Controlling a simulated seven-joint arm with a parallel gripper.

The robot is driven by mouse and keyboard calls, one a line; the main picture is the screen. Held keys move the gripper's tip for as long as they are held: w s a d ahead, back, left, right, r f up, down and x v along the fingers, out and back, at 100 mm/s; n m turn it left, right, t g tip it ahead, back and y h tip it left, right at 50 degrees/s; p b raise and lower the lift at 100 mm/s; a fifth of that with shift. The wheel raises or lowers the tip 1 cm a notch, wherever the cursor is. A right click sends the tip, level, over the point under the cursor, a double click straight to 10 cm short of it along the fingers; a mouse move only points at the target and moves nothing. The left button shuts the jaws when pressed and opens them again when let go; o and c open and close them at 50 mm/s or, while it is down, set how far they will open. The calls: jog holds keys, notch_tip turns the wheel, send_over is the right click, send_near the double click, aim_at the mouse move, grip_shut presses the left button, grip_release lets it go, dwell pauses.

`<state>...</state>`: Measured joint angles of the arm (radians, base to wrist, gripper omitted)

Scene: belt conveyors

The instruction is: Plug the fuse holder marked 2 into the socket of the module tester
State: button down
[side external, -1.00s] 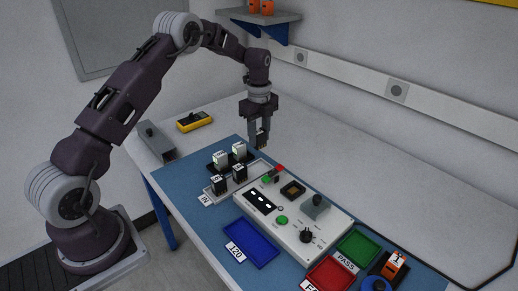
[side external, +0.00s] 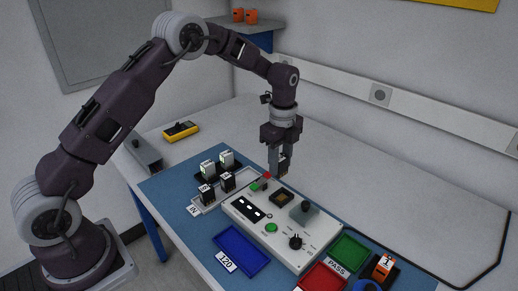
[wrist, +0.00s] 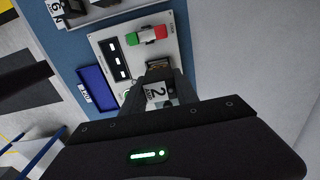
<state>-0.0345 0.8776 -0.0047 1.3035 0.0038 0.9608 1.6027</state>
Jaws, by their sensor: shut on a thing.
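My gripper (side external: 279,174) is shut on the fuse holder marked 2 (wrist: 157,92), whose white label faces the wrist camera. In the side view the holder is a dark block (side external: 284,166) between the fingers. The module tester (side external: 283,218) is a white box on the blue mat, with a display, knobs and a green button. Its socket (side external: 281,198) is a dark square with a tan inside. It shows in the wrist view (wrist: 158,66) just beyond the held holder. The holder is above the tester's rear edge, apart from the socket; its lower end is partly hidden.
Two dark holders (side external: 207,195) stand in the IN tray, with two pale-topped ones (side external: 207,168) behind. Blue (side external: 242,250), green (side external: 348,249) and red (side external: 322,277) trays surround the tester. Bare table lies behind.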

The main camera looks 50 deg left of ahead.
jog(key=shift+s+d, duration=0.2)
jog(key=shift+d, duration=0.5)
send_over(282, 198)
jog(key=shift+a+f, duration=0.1)
jog(key=shift+f, duration=3.2)
jog(key=shift+f, duration=0.85)
jog(key=shift+c, duration=1.9)
grip_release()
notch_tip(282, 198, up, 8)
jog(key=shift+f, duration=0.2)
